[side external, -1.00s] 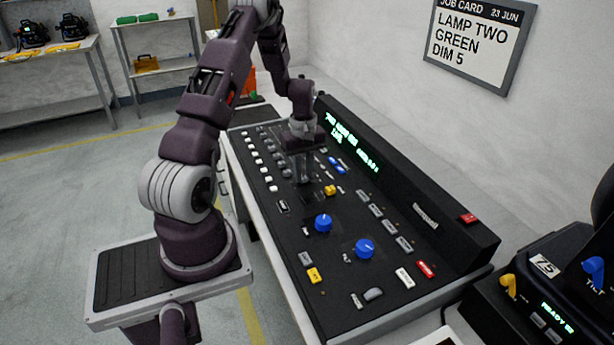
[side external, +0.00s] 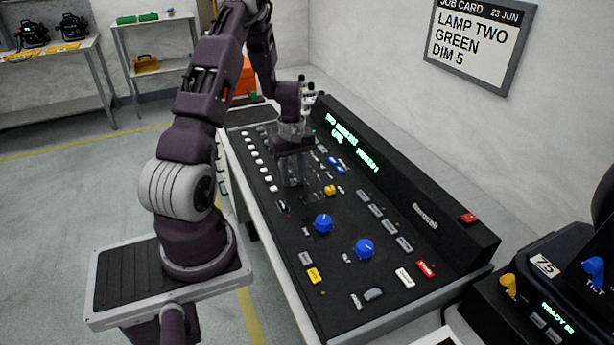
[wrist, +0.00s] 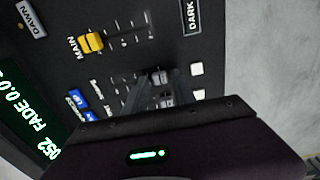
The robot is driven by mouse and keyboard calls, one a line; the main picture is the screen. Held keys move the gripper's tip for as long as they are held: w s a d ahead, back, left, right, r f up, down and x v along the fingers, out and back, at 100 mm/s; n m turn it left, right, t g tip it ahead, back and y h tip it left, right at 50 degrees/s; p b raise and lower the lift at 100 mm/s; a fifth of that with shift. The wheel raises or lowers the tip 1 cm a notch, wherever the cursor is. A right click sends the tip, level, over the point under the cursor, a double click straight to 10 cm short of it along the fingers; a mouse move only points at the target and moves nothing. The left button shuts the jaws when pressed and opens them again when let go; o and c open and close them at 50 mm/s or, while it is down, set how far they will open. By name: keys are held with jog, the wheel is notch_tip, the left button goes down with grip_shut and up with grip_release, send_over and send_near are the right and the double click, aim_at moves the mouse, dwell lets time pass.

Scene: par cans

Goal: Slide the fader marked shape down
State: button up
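My gripper (side external: 292,183) points down over the fader area of the black console, in the side view. In the wrist view, its dark fingers (wrist: 160,88) reach down among a group of small faders. A small grey fader cap (wrist: 160,77) shows right by the fingertips; I cannot tell whether they touch or grip it. The fingers hide parts of the nearby slots and labels. I cannot read a label saying shape in either view. The yellow cap of the fader marked MAIN (wrist: 91,42) stands apart from the fingers and also shows in the side view (side external: 330,190).
The console (side external: 335,285) has blue knobs (side external: 364,249), a column of white buttons (side external: 262,168) and a raised green display (side external: 345,140). Blue buttons (side external: 337,163) lie behind the gripper. A job card (side external: 482,42) hangs on the wall. Another unit (side external: 545,290) stands at the right.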

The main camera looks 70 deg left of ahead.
aim_at(293, 180)
dwell(0.4)
jog(key=shift+r, duration=3)
jog(key=w+d+r+m+t+y, duration=0.15)
jog(key=d+r+m, duration=0.55)
jog(key=d+r, duration=0.9)
jog(key=s+d+r+m+t+h, duration=0.1)
jog(key=s+d+r+m+t, duration=0.3)
jog(key=s+d+m, duration=0.7)
jog(key=s+d+r, duration=0.2)
jog(key=s+d, duration=0.1)
jog(key=d, duration=0.1)
jog(key=shift+d, duration=0.25)
jog(key=shift+r+h, duration=0.1)
jog(key=shift+h, duration=0.15)
